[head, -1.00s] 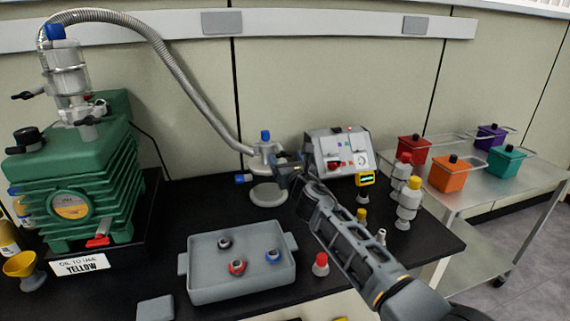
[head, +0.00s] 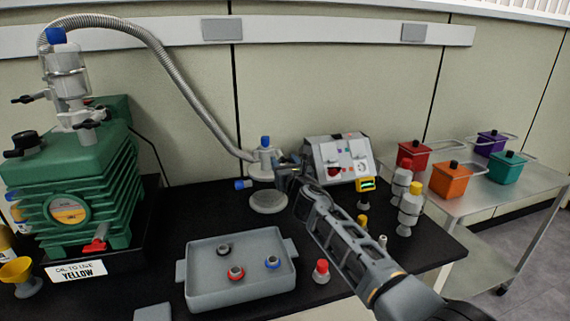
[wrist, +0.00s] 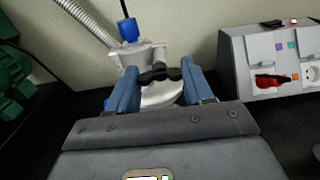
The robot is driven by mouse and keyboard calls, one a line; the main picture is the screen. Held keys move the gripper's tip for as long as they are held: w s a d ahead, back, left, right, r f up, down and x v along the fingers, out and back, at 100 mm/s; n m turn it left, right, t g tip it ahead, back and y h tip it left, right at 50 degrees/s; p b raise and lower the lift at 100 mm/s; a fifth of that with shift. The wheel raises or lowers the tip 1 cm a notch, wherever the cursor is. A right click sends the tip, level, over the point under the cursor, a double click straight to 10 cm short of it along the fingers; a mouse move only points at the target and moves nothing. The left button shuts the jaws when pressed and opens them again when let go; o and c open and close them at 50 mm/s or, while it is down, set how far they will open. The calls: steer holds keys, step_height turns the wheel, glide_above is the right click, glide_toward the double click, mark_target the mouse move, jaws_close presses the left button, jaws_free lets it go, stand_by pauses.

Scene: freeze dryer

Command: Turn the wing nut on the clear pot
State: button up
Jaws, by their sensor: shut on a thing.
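A pale, partly see-through pot (head: 264,160) with a blue top stands on the bench at the end of the ribbed hose, above a round grey base (head: 268,201). In the wrist view, the pot (wrist: 148,54) is just beyond my fingers. A black wing nut (wrist: 160,75) on its near side sits between my fingertips. My gripper (wrist: 161,78) is shut on the wing nut, one finger on each side. In the head view, my gripper (head: 287,172) is at the pot's right side and hides the wing nut. Another clear pot (head: 68,82) with black handles stands on the green pump.
A grey instrument box (head: 338,158) stands close to the right of my gripper. A grey tray (head: 206,291) with several fittings lies in front. The ribbed hose (head: 185,85) arches from the pump (head: 80,185) to the pot.

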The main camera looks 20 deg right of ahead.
steer(key=shift+c, duration=0.9)
steer(key=shift+m, duration=0.3)
